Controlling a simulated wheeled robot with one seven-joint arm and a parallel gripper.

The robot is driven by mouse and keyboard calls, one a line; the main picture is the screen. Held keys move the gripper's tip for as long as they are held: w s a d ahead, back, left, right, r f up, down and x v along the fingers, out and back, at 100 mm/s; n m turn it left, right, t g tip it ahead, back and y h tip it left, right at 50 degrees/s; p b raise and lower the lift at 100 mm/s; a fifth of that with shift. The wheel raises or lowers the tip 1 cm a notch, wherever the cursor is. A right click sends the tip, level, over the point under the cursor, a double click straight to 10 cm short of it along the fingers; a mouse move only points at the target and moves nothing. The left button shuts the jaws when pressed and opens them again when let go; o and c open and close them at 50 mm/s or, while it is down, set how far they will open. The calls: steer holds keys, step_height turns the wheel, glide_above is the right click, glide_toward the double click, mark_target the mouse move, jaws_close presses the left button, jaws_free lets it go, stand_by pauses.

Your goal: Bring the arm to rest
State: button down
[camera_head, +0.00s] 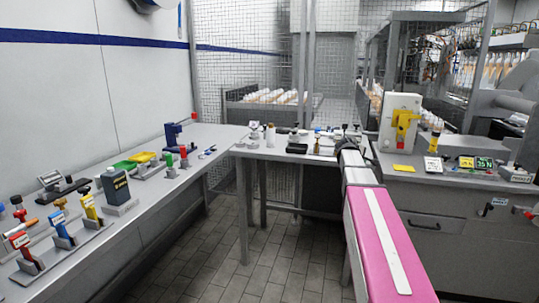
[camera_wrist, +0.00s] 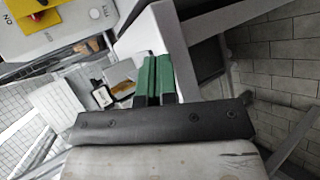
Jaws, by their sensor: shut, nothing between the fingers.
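My gripper (camera_wrist: 155,66) shows in the wrist view, with its two green fingers side by side and shut, nothing between them. My arm (camera_head: 385,245), pink with a white strip, reaches from the bottom of the head view toward the back benches. Its far end lies near the corner between the middle table and the right-hand counter. I cannot make out the gripper itself in the head view. In the wrist view the fingers are in front of a pale surface and a dark-labelled small item (camera_wrist: 103,96), apart from both as far as I can tell.
A long left bench (camera_head: 150,190) carries colored tools, bins and a dark blue container (camera_head: 115,186). A middle table (camera_head: 262,152) holds small items. The right counter (camera_head: 440,178) bears a white and yellow machine (camera_head: 399,122). Tiled floor (camera_head: 200,260) is open between the benches.

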steer(key=s+a+f+m+g+y, duration=0.3)
steer(key=s+a+f+m+y, duration=0.1)
steer(key=s+a+f, duration=0.8)
steer(key=s+a+f+m+g+y, duration=0.4)
steer(key=s+a+f, duration=0.7)
steer(key=s+f, duration=0.7)
steer(key=shift+s+a+m+y, duration=0.4)
steer(key=shift+s+m, duration=0.2)
steer(key=shift+s, duration=0.6)
steer(key=shift+f, duration=0.1)
